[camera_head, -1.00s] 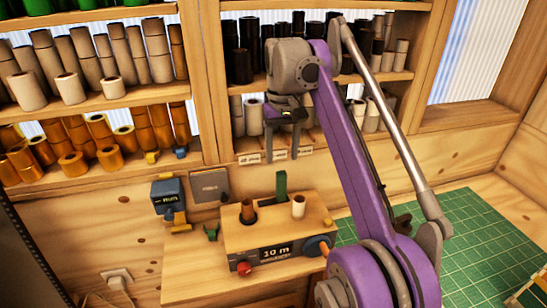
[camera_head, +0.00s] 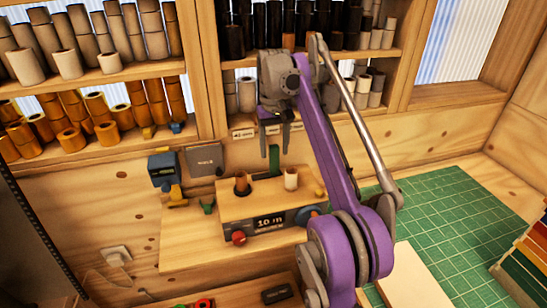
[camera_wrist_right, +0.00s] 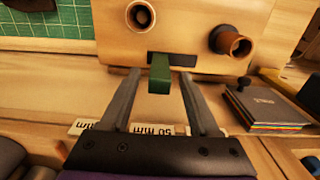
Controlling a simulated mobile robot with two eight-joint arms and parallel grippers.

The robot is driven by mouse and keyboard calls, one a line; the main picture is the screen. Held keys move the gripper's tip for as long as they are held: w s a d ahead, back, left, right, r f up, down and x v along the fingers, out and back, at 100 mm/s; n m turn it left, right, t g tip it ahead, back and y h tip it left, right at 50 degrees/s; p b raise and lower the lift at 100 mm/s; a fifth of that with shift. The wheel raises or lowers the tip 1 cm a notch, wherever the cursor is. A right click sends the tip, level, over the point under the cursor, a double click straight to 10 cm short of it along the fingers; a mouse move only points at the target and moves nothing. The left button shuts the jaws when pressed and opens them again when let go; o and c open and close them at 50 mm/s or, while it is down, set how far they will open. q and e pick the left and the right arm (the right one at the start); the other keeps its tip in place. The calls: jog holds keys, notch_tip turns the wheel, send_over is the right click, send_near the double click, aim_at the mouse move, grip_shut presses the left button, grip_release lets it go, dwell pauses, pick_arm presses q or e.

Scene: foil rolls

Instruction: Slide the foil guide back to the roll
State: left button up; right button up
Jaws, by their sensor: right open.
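The wooden winding box (camera_head: 235,205) stands on a wooden ledge, with a "10 m" display on its front. A brown roll (camera_head: 242,184) and a cream roll (camera_head: 291,179) stand on its top. The foil guide, seemingly the green upright piece (camera_head: 274,160), rises from a dark slot at the box's far side. My right gripper (camera_head: 275,150) is open above the box's far edge. In the right wrist view, its fingers lie on either side of the green piece (camera_wrist_right: 159,82), with visible gaps. My left gripper is not in view.
Shelves of rolls stand behind, with the lower shelf edge (camera_head: 240,133) close to my right gripper. A blue device (camera_head: 163,170) and a grey plate (camera_head: 204,160) are left of the box. A green cutting mat (camera_head: 450,225) lies at right.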

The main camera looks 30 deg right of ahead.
jog(key=shift+f, duration=0.55)
jog(key=shift+w, duration=0.15)
grip_shut()
dwell(1.0)
